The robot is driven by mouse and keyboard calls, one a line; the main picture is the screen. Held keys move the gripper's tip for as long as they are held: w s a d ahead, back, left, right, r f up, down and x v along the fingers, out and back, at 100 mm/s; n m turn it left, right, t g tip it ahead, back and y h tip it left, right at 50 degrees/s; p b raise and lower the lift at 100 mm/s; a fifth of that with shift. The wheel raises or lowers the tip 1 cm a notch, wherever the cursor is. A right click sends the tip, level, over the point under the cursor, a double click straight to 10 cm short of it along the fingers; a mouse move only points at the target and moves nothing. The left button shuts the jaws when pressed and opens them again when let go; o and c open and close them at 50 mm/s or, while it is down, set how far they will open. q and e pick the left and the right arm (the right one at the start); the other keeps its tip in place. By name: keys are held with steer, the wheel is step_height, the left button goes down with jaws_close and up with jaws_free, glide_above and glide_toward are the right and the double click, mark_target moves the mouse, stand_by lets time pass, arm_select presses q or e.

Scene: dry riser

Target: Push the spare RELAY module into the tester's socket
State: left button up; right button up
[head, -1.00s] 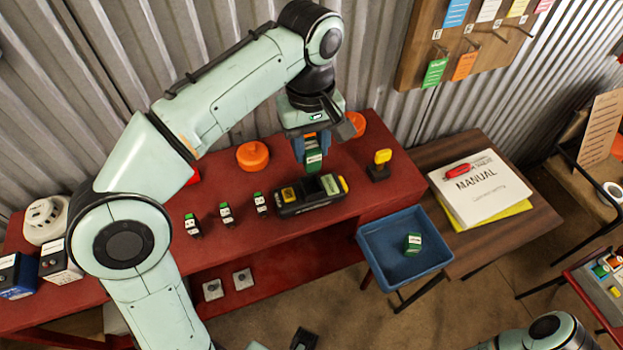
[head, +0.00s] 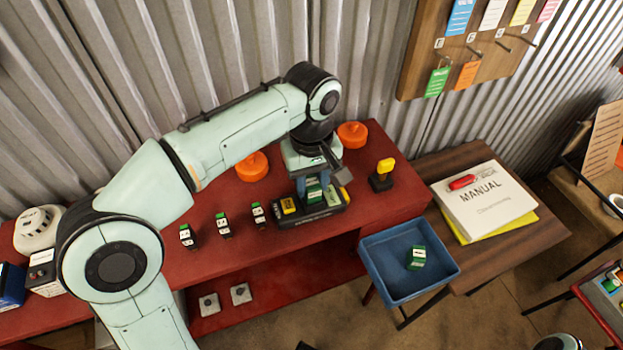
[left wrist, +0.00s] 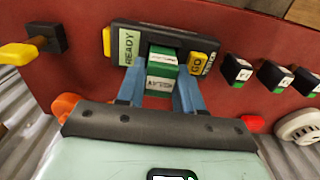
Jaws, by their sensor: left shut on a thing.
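The tester (head: 308,215) is a black unit on the red bench, with a READY label and yellow buttons; it also shows in the left wrist view (left wrist: 150,32). My left gripper (head: 313,193) is shut on the green-and-white relay module (left wrist: 160,76), which also shows in the head view (head: 313,184). Its blue fingers (left wrist: 160,92) grip the module's two sides. The module stands at the tester's socket, between the READY label and the GO button. Its lower end is hidden, so I cannot tell how deep it sits. My right gripper is not in view.
Several small black-and-green modules (head: 223,224) stand left of the tester. A yellow-handled switch (head: 382,174) stands to its right. Orange caps (head: 252,167) lie behind. A blue tray (head: 375,272) holds another green module (head: 416,258). The manual (head: 484,201) lies on the side table.

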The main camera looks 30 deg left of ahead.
mark_target(312, 182)
arm_select(q)
steer(key=o, duration=1)
steer(key=shift+o, duration=0.2)
step_height(312, 182, up, 12)
steer(key=p, duration=0.4)
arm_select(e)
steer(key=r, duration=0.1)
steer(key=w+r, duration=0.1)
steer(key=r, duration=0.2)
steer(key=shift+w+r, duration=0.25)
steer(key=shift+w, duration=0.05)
arm_select(q)
steer(key=shift+r, duration=0.1)
